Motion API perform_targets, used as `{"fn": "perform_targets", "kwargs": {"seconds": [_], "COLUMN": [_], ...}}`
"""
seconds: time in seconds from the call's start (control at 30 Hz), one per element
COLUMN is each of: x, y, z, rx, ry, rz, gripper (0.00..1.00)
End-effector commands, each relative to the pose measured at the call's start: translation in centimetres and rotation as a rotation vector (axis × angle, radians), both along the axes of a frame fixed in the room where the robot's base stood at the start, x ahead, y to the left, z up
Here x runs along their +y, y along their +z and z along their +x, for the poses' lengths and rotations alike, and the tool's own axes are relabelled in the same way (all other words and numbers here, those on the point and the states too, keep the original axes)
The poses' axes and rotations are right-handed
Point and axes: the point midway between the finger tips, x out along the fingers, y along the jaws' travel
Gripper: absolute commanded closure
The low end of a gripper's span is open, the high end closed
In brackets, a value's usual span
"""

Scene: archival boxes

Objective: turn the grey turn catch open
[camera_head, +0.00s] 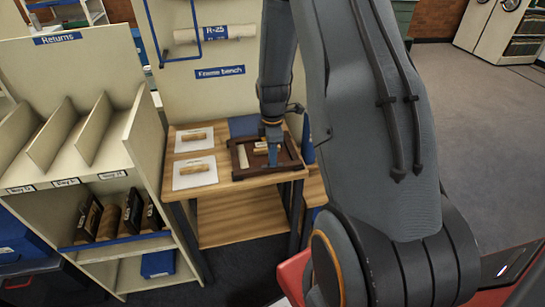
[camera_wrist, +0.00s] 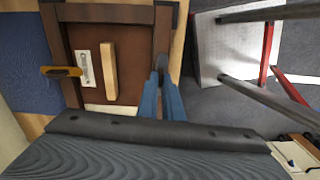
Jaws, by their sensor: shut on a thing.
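A dark brown wooden frame (camera_head: 240,173) lies on the bench; it also fills the upper left of the wrist view (camera_wrist: 110,13). My gripper (camera_head: 273,160) points down over its right part. In the wrist view my gripper's blue fingers (camera_wrist: 160,88) are close together at the frame's right rail. They are shut on a small dark grey piece, the grey turn catch (camera_wrist: 161,66), mostly hidden by the fingertips. A yellow-orange catch (camera_wrist: 62,71) with a dark end lies across the left rail. The frame's brown back carries a pale wood bar (camera_wrist: 109,70) and a white label (camera_wrist: 83,68).
The wooden bench (camera_head: 235,205) holds two white sheets with wooden pieces (camera_head: 194,172) left of the frame, and a blue mat (camera_head: 243,126) behind it. A Returns shelf (camera_head: 75,130) stands close on the left. Open floor (camera_head: 475,110) lies to the right.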

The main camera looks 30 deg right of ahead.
Motion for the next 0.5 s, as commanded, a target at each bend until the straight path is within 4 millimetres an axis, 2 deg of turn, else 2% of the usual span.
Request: {"fn": "perform_targets", "kwargs": {"seconds": [0.5], "x": [0.06], "y": [0.02], "z": [0.03], "rx": [0.0], "ry": [0.101], "rz": [0.0], "gripper": [1.0]}}
